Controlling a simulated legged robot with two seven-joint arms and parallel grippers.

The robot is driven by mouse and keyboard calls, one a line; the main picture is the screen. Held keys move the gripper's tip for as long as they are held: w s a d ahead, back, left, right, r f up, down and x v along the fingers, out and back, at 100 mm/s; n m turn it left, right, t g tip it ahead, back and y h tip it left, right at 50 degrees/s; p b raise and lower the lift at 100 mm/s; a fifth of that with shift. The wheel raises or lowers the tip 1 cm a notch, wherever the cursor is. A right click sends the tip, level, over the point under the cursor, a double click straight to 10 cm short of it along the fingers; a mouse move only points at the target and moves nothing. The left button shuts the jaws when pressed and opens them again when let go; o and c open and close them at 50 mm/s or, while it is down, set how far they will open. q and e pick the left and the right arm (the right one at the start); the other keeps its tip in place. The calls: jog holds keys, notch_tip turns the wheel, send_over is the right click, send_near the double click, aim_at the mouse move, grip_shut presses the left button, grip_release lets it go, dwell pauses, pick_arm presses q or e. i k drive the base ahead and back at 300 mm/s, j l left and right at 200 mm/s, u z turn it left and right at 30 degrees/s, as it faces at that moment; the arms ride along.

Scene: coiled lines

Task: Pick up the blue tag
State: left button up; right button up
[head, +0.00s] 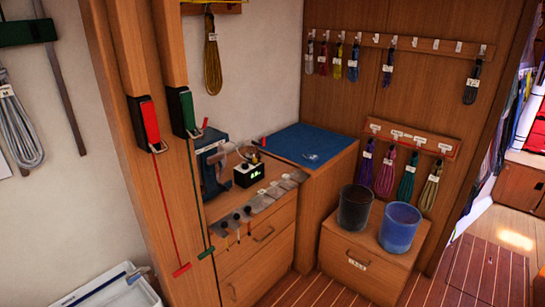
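I cannot make out a clear blue tag in the head view. A small pale-blue thing (312,157) lies on the blue mat (290,141) on top of the corner cabinet; it is too small to tell what it is. Several coiled lines with small white tags hang on the wall rails, including a blue coil (354,62) on the upper rail (425,45). Neither of my grippers shows in this view.
A black box with a lit display (249,172) stands on the wooden drawer unit (265,235). A dark bucket (355,208) and a blue bucket (399,228) stand on a low cabinet (345,262). A white tray (120,290) is at bottom left. Most of the blue mat is clear.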

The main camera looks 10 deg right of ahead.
aim_at(312, 158)
jog(key=i+l+u, duration=0.85)
jog(key=u, duration=0.15)
